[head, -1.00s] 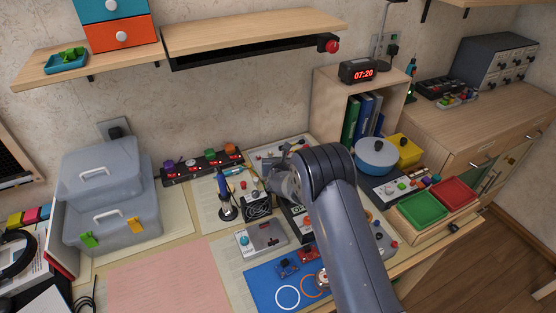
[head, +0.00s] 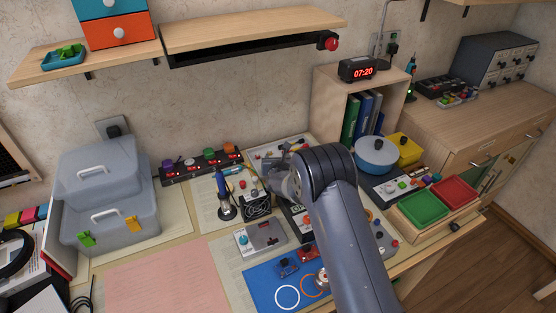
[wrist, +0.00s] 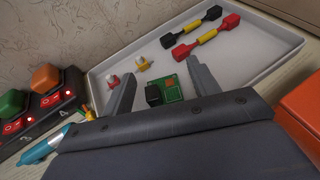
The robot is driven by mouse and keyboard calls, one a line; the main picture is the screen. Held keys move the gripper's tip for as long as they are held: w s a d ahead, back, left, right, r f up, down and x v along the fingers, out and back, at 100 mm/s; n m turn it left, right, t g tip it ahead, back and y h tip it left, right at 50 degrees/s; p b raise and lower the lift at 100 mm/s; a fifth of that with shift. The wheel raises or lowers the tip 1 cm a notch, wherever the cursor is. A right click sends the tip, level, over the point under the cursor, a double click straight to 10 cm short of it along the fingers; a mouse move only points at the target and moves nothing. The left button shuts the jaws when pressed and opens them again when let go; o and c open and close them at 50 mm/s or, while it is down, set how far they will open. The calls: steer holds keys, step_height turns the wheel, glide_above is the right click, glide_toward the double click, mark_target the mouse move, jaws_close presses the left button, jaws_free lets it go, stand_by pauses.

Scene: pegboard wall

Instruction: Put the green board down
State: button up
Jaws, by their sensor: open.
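The green board (wrist: 176,90), a small circuit board with a black block on it, shows in the wrist view between my gripper's fingers. It appears to lie on the floor of the white tray (wrist: 240,62). My gripper (wrist: 160,70) is open, one finger on each side of the board, with visible space beside it. In the head view my gripper (head: 274,180) is partly hidden by my own arm, and the board cannot be made out there. The tray (head: 262,150) shows at the back of the desk.
A switch strip with coloured buttons (head: 201,165) stands left of the tray. A soldering iron stand (head: 226,207) is nearby. An orange box (wrist: 304,110) is close on the right.

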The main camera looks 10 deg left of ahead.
steer(key=shift+s+f, duration=0.15)
steer(key=shift+f, duration=0.1)
steer(key=shift+r+p, duration=0.5)
steer(key=shift+p, duration=0.6)
steer(key=shift+s+r, duration=0.15)
steer(key=b+v, duration=0.1)
steer(key=v, duration=0.4)
steer(key=b+v, duration=0.1)
steer(key=v, duration=0.5)
steer(key=shift+s+d+r, duration=0.1)
steer(key=shift+s+r, duration=0.05)
steer(key=shift+r, duration=0.2)
